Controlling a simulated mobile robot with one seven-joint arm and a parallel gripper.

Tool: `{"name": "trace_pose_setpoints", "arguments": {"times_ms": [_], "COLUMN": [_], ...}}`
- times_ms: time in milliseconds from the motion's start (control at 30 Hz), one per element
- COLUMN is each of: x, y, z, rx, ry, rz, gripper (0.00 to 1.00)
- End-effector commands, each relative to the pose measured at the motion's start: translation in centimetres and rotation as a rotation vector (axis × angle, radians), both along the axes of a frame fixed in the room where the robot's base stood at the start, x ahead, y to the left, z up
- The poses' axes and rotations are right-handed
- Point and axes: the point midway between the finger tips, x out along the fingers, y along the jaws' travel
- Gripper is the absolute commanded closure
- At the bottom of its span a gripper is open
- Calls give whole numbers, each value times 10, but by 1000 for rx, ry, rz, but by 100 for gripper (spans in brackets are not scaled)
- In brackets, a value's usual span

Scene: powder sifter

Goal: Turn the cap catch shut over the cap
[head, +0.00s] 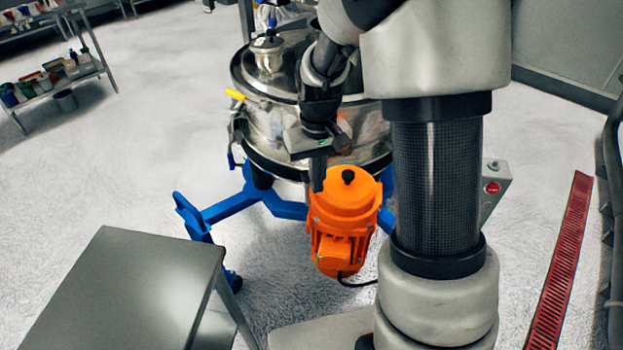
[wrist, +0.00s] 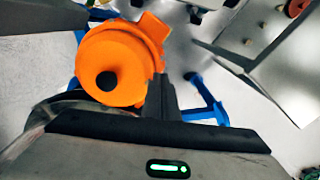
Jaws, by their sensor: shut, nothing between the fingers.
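A round steel powder sifter (head: 270,122) stands on a blue wheeled frame. A steel inlet (head: 268,55) with a dark top rises from its lid at the back left. I cannot clearly make out the cap catch or the cap. An orange motor (head: 342,215) with a black knob on top stands at the sifter's front; it also shows in the wrist view (wrist: 115,60). My gripper (head: 317,185) points down beside the motor's upper left, fingers together and empty; they show in the wrist view (wrist: 160,85) at the motor's right edge. I cannot tell whether they touch it.
A yellow-handled clamp (head: 235,94) sits on the sifter's left rim. A grey table (head: 130,290) fills the front left. A control box with a red button (head: 492,187) is on the right. A shelf with pots (head: 50,80) stands at the back left. Open floor lies between.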

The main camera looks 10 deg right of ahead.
Motion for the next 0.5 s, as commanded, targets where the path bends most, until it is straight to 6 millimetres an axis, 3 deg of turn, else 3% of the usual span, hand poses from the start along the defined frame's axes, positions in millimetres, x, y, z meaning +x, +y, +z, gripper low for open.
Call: {"name": "trace_pose_setpoints", "arguments": {"times_ms": [500], "x": [0], "y": [0], "z": [-5], "rx": [0], "ry": [0], "rz": [0], "gripper": [100]}}
